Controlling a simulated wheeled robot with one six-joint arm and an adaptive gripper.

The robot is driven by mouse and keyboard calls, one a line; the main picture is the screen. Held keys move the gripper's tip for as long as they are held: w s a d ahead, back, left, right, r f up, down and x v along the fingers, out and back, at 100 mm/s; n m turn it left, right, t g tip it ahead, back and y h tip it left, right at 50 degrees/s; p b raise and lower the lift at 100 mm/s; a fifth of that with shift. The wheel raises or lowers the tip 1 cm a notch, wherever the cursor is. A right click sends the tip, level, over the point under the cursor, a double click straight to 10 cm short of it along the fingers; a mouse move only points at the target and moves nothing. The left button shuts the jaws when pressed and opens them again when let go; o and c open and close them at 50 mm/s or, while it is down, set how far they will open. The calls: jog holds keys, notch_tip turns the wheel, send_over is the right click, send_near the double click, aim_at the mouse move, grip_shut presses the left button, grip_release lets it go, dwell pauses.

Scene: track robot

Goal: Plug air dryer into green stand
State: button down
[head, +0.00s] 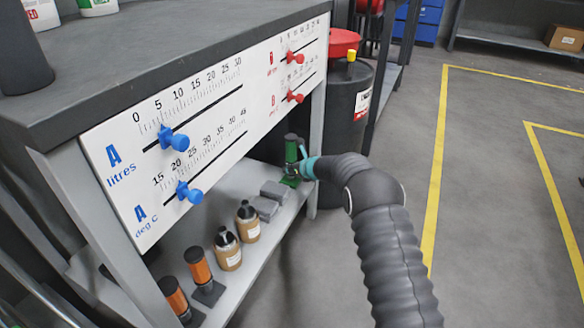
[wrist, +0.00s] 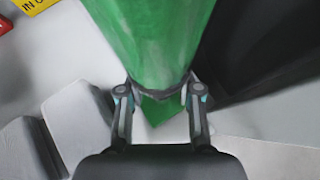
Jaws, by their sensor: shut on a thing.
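A green cylinder with a dark top, which looks like the air dryer (head: 291,152), is upright at the far end of the lower shelf in the head view. My gripper (head: 303,168) reaches it from the right and is shut on it. In the wrist view the green air dryer (wrist: 150,40) fills the top centre, between the two fingers of my gripper (wrist: 160,97). The green stand (head: 290,182) shows as a flat base under it, and as a green patch (wrist: 165,120) in the wrist view. I cannot tell whether the dryer is seated in the stand.
Grey blocks (head: 271,195) lie beside the stand on the shelf (head: 250,275). Brown bottles (head: 228,251) and orange cylinders (head: 198,266) on dark bases stand nearer. The slider panel (head: 215,105) hangs above. A dark drum (head: 345,110) stands behind. Floor to the right is open.

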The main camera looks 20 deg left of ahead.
jog(key=shift+f, duration=0.95)
jog(key=c, duration=0.7)
grip_release()
jog(key=v, duration=1.2)
